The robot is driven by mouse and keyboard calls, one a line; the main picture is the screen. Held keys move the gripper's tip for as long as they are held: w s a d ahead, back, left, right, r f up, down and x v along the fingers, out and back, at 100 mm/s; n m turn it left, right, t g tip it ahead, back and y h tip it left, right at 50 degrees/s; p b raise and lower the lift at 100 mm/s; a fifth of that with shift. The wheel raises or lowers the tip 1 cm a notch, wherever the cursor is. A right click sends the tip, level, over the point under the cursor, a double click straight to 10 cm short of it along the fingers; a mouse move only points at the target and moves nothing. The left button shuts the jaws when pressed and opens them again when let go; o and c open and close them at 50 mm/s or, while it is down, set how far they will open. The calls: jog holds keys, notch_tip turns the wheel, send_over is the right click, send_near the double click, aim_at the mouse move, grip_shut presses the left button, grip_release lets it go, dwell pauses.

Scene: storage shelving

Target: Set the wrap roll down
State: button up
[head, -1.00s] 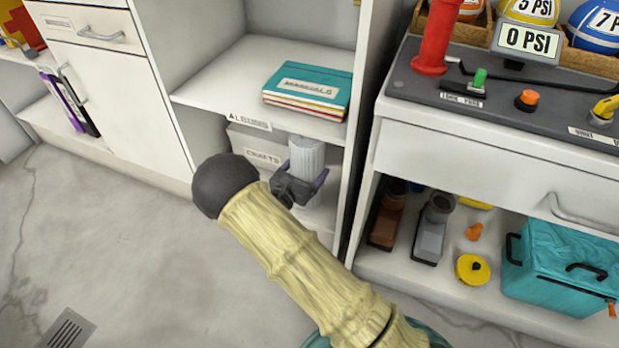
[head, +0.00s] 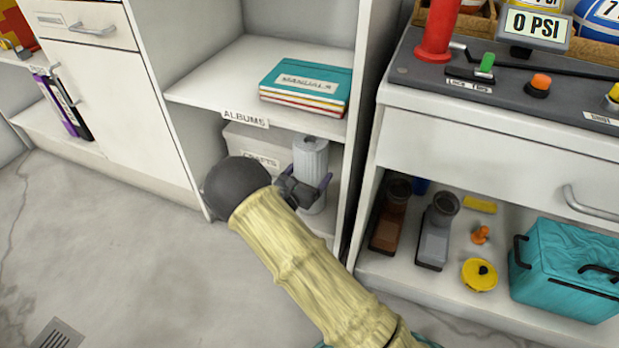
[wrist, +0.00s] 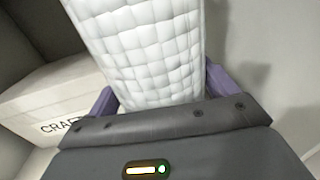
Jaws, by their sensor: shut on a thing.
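The wrap roll (head: 311,160) is a white quilted cylinder standing upright in the lower compartment of the open shelf unit, under the shelf board. My gripper (head: 318,187) is around its middle, with purple fingers on either side. In the wrist view the wrap roll (wrist: 140,50) fills the space between the purple fingers (wrist: 160,92). The gripper is shut on it. The roll's lower end shows just below the fingers in the head view; whether it touches the compartment floor is unclear.
A box labelled CRAFTS (head: 245,150) stands left of the roll, and also shows in the wrist view (wrist: 50,100). Folders labelled MANUALS (head: 306,86) lie on the shelf board above. The unit's side wall (head: 352,165) is close on the right.

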jog(key=o, duration=0.9)
jog(key=shift+c, duration=0.2)
jog(key=shift+s+a+r, duration=0.1)
jog(key=shift+r, duration=0.05)
jog(key=p+v, duration=0.6)
jog(key=v, duration=0.5)
jog(key=shift+s, duration=0.35)
jog(key=shift+a, duration=0.1)
